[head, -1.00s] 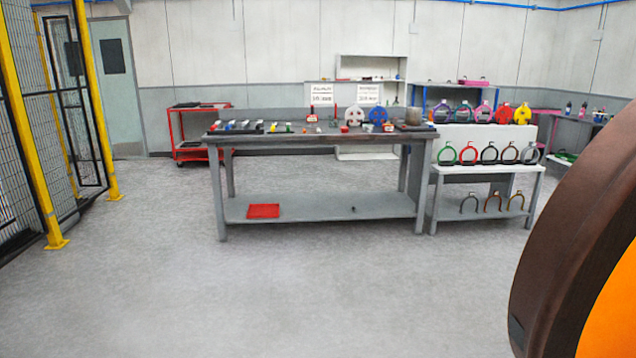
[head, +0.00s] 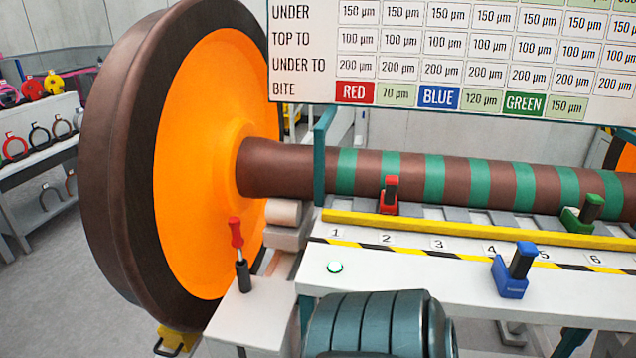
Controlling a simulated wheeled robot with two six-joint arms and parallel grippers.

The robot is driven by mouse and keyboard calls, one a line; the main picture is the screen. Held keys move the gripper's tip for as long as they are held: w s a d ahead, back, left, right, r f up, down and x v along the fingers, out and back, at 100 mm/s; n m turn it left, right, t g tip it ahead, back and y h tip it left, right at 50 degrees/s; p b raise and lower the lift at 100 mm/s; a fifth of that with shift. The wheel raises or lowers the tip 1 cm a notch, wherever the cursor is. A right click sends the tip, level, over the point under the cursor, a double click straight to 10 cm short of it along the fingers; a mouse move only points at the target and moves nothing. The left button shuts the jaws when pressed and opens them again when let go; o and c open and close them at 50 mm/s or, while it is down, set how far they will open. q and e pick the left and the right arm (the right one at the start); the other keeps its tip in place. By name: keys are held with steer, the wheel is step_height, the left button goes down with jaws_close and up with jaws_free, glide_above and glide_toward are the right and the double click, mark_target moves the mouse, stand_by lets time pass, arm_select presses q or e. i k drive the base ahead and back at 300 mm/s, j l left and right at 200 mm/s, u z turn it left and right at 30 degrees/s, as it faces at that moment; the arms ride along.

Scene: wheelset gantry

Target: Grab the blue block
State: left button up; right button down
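The blue block (head: 509,280) sits on the white bench top (head: 420,275), in front of the black-and-yellow stripe and below the marks 4 and 5. It has a dark upright piece (head: 523,260) on top. It stands clear of other things.
A large wheel with an orange face (head: 200,170) and its striped axle (head: 450,180) lie behind the bench. A red block (head: 389,196) and a green block (head: 583,214) stand by the yellow rail (head: 480,229). A red-handled tool (head: 238,250) stands at left. A sign (head: 450,60) hangs above.

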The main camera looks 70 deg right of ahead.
mark_target(510, 272)
steer(key=k+j+z, duration=0.15)
steer(key=z, duration=3.15)
